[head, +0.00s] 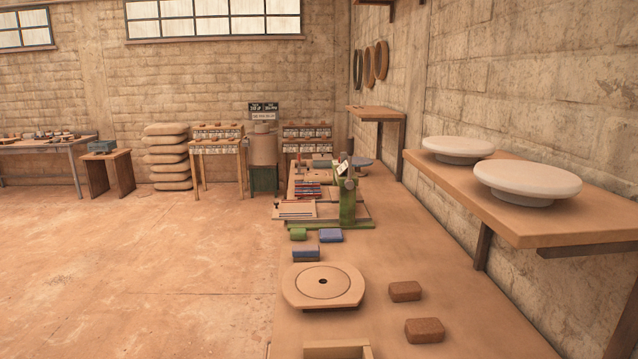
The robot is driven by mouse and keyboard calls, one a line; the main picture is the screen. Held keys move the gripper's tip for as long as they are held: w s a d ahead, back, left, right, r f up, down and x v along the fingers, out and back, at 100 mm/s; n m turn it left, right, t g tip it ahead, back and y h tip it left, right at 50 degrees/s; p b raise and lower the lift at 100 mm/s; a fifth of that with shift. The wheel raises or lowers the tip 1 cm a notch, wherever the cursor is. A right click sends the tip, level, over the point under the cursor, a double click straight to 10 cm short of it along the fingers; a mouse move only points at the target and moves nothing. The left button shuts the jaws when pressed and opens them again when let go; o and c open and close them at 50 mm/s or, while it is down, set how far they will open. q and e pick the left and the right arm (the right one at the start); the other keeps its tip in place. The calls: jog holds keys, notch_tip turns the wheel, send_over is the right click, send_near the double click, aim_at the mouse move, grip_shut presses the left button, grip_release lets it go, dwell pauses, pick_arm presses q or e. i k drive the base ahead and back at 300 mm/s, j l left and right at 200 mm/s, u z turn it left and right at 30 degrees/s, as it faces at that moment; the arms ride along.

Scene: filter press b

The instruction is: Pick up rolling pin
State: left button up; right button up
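I cannot make out a rolling pin in the head view. A long workbench (400,290) runs away from me along the right wall. Neither of my grippers is in view. At the bench's far part, a green press-like device (348,208) stands among boards and small items that are too small to tell apart.
A round wheel-like disc (323,284) lies on the near bench. Two brown blocks, one (405,291) behind the other (424,330), lie to its right. Blue and green blocks lie beyond. A wall shelf (520,215) holds two pale turntables. The floor (130,280) on the left is clear.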

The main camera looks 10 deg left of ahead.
aim_at(323, 179)
jog(key=i+j+u, duration=0.1)
jog(key=j, duration=0.25)
jog(key=i+j+u, duration=0.15)
jog(key=j, duration=0.2)
jog(key=i+j+u, duration=0.45)
jog(key=j, duration=0.25)
jog(key=i+j+u, duration=0.4)
jog(key=i+j, duration=0.15)
jog(key=i+j+z, duration=0.2)
jog(key=i, duration=0.35)
jog(key=i+z, duration=0.2)
jog(key=i, duration=0.4)
